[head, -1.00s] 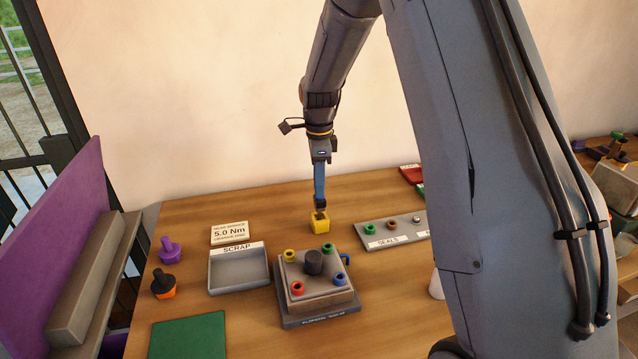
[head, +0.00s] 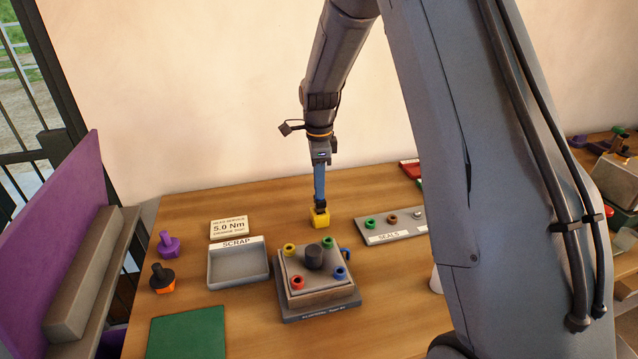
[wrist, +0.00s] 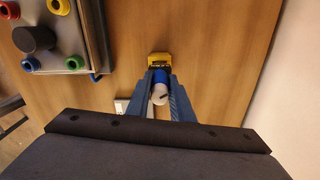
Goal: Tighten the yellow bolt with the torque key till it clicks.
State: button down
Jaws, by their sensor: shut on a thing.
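The yellow bolt (head: 290,249) is at the back left corner of the square pump block (head: 316,291). It also shows at the top edge of the wrist view (wrist: 58,6). My gripper (head: 320,208) is behind the block, pointing straight down and apart from the bolt. Its fingers are shut on what looks like the torque key (wrist: 160,78), a blue body with a round white part. A yellow cube (head: 319,220) is at the fingertips, low over or on the table. I cannot tell whether it is part of the key.
Green, red and blue bolts and a dark central knob (head: 314,257) share the block. The scrap tray (head: 238,283) is at left, the seals rack (head: 391,237) at right. A 5.0 Nm sign (head: 229,227) stands behind the tray. The front left holds a green mat (head: 187,333).

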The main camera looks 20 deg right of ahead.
jog(key=shift+f+b, duration=0.3)
jog(key=shift+f, duration=0.5)
jog(key=c, duration=1.5)
grip_release()
jog(key=shift+r, duration=0.1)
jog(key=shift+r+b, duration=1.3)
jog(key=shift+r, duration=2.6)
